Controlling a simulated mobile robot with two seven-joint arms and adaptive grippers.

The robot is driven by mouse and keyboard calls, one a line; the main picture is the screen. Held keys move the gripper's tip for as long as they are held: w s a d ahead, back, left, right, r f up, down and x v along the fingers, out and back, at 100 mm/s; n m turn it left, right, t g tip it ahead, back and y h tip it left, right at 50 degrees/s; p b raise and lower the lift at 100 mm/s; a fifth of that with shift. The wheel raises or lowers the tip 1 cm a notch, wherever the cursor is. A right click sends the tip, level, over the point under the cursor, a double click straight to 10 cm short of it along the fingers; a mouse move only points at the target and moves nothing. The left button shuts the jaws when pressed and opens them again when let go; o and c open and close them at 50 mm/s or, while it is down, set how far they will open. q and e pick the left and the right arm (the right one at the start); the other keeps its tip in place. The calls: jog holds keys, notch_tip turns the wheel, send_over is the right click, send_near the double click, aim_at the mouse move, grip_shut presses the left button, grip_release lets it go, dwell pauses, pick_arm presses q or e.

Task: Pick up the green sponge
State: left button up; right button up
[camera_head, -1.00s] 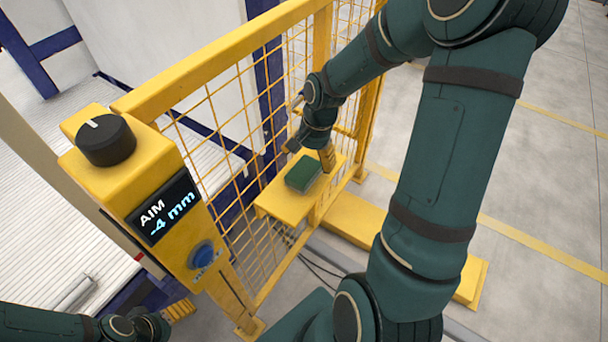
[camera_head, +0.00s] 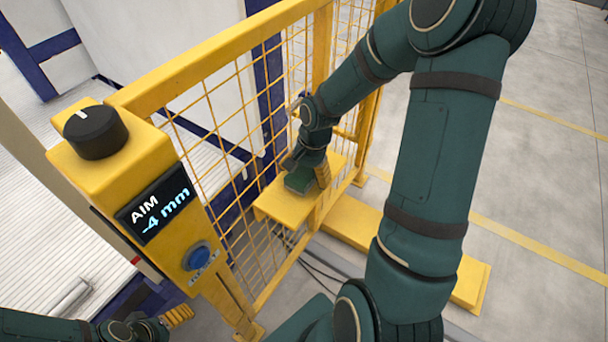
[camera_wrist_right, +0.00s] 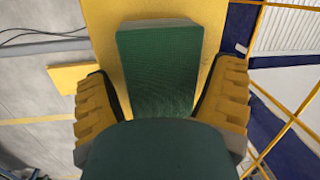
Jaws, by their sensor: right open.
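The green sponge (camera_wrist_right: 158,68) is a flat block with a paler edge, lying on the small yellow shelf (camera_head: 280,207). My right gripper (camera_wrist_right: 163,78) is open over it in the right wrist view. One yellow-padded finger is on each side of the sponge, with gaps between. The near end of the sponge is hidden behind my gripper's body. In the head view my right gripper (camera_head: 309,176) is low over the shelf and covers much of the sponge. My left gripper (camera_head: 177,316) is at the lower left, away from the shelf, its opening unclear.
A yellow mesh fence (camera_head: 215,130) rises behind the shelf. A yellow post with a black knob (camera_head: 96,132), a display reading "AIM -4 mm" (camera_head: 157,207) and a blue button (camera_head: 200,256) stands at the left. Cables lie on the floor below the shelf.

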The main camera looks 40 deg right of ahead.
aim_at(308, 172)
jog(key=shift+f, duration=0.2)
dwell(0.3)
jog(key=c, duration=0.8)
jog(key=shift+r, duration=0.1)
jog(key=shift+s+r+p, duration=0.1)
jog(key=shift+r+p, duration=0.25)
jog(key=shift+r, duration=0.2)
jog(key=r, duration=0.2)
jog(key=r+p, duration=0.1)
jog(key=r, duration=0.1)
jog(key=r+p, duration=0.1)
jog(key=r, duration=0.1)
jog(key=shift+s+d+r, duration=0.15)
jog(key=shift+s+r, duration=0.2)
jog(key=shift+c, duration=0.2)
jog(key=s+d, duration=0.2)
jog(key=s, duration=0.7)
jog(key=s+d+p, duration=0.1)
jog(key=s+d, duration=0.2)
jog(key=s, duration=0.6)
jog(key=shift+s+d+f, duration=0.15)
jog(key=shift+s+f, duration=0.05)
jog(key=shift+f, duration=0.05)
